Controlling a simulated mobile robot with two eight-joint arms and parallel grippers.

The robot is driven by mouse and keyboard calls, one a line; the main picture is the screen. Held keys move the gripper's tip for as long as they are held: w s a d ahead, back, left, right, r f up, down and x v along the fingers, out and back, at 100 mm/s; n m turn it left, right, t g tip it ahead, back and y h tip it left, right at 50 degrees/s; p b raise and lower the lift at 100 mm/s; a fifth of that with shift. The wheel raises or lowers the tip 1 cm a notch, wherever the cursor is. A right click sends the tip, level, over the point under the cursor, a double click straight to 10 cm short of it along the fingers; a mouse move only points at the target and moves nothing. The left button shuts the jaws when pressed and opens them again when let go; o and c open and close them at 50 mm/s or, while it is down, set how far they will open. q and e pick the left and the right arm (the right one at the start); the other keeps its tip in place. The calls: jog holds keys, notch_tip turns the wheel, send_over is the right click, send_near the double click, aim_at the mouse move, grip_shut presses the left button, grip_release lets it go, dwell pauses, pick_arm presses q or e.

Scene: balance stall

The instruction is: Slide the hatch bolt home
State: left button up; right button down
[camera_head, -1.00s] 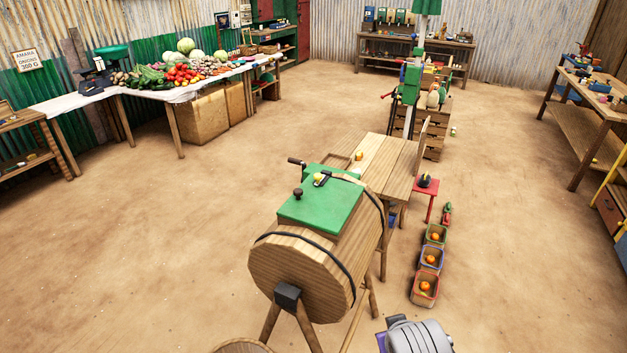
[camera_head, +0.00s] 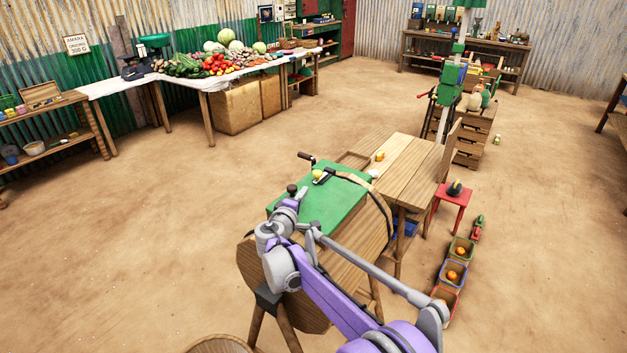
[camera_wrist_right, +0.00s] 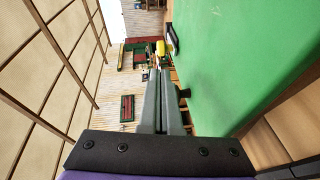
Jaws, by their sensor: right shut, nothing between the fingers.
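The wooden drum (camera_head: 340,262) carries a green hatch (camera_head: 338,205) on top. A black bolt with a pale yellow knob (camera_head: 318,175) sits near the hatch's far edge; the knob also shows in the right wrist view (camera_wrist_right: 160,48), just beyond my fingertips. A dark round knob (camera_head: 291,188) stands at the hatch's left side and appears beside my fingers in the wrist view (camera_wrist_right: 184,93). My right gripper (camera_head: 300,194) is shut and empty, low over the hatch's near left part. It points toward the bolt, apparently without touching it. My left gripper is out of view.
A crank handle (camera_head: 306,156) sticks up behind the hatch. A wooden table (camera_head: 412,182) adjoins the drum's far side. A red stool (camera_head: 452,193) and coloured bins (camera_head: 453,272) stand to the right. Open floor lies left of the drum.

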aim_at(318, 176)
jog(key=shift+w+a+f, duration=0.25)
jog(key=shift+w+a, duration=0.05)
jog(key=shift+a, duration=0.2)
jog(key=shift+w+n, duration=0.25)
jog(key=shift+n, duration=0.05)
jog(key=p+x, duration=0.1)
jog(key=x, duration=0.8)
jog(key=shift+w+a+r+p, duration=0.1)
jog(key=shift+w+r+p, duration=0.05)
jog(key=shift+w+p, duration=0.2)
jog(key=shift+s, duration=0.1)
